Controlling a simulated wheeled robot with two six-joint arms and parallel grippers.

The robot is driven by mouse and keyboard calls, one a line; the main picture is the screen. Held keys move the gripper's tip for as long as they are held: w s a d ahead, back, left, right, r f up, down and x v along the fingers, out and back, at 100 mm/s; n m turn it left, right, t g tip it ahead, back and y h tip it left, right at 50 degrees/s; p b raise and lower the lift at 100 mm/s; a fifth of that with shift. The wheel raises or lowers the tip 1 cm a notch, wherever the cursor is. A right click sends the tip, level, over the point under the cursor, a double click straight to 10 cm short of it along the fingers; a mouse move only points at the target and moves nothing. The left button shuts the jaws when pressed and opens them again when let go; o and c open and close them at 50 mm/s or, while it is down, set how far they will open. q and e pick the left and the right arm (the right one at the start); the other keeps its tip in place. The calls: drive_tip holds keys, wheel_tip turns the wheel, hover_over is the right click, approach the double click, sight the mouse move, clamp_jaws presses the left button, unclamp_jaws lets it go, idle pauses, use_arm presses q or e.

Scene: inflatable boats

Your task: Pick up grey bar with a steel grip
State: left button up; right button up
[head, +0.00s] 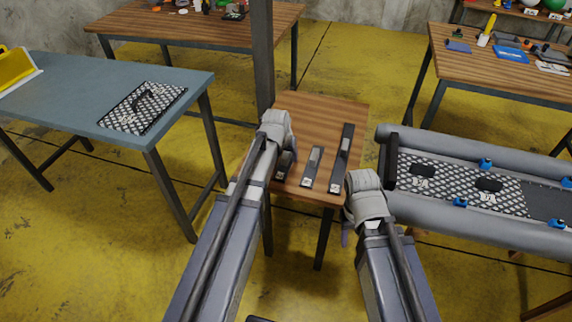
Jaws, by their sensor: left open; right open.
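Three bars lie side by side on a small wooden table (300,103) ahead of me. The longest bar (343,158) is dark grey and lies on the right. A middle bar (312,167) is shorter, with a lighter grey strip and a pale near end. The left bar (284,168) is partly hidden by my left arm. I cannot tell which grip is steel. My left gripper (291,152) is over the table's left part, near the left bar, open. My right gripper (347,232) is at the table's near right corner, open. Neither holds anything.
A grey inflatable boat (400,217) with a patterned floor lies to the right. A blue-grey table (60,95) with a patterned panel (142,107) stands left. A dark post (262,55) rises behind the small table. Cluttered wooden tables (190,28) stand farther back.

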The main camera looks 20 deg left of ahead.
use_arm(q)
drive_tip(key=shift+r, duration=0.1)
clamp_jaws()
idle(0.3)
